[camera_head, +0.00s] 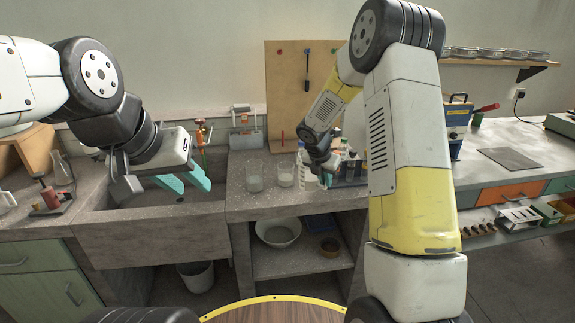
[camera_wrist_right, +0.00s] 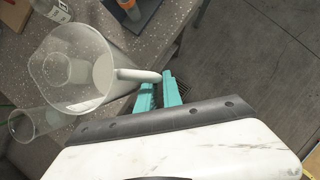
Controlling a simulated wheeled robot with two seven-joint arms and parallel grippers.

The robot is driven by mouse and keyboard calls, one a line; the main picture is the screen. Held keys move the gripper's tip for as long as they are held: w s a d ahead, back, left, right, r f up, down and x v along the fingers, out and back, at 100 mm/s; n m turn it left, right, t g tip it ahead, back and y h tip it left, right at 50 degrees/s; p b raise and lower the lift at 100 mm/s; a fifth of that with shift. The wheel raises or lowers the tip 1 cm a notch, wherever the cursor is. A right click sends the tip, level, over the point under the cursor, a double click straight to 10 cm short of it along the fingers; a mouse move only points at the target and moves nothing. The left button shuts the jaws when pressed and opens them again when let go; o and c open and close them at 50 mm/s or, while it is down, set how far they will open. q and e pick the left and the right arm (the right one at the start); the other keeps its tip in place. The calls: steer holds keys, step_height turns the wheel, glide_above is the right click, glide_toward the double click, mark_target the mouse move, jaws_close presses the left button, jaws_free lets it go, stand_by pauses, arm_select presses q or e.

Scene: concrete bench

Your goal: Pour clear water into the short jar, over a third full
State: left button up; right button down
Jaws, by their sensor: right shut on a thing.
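A clear jug (camera_wrist_right: 75,70) with a side handle fills the left of the right wrist view. My right gripper (camera_wrist_right: 160,88) is shut on its handle. In the head view this gripper (camera_head: 323,168) is partly hidden by my arm, beside the jug (camera_head: 303,168). Two clear glass jars stand on the bench left of it, one on the left (camera_head: 254,178) and one nearer the jug (camera_head: 285,175). One jar (camera_wrist_right: 35,123) also shows beside the jug in the wrist view. I cannot tell the water levels. My left gripper (camera_head: 188,184) is open and empty over the sink.
The sink (camera_head: 150,222) is at the left. A rack of bottles (camera_head: 348,168) stands right of the jug, close to my right gripper. A pegboard (camera_head: 290,75) is behind. Glassware (camera_head: 62,170) stands left of the sink. The bench right of my right arm has free room.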

steer(key=shift+r, duration=1.55)
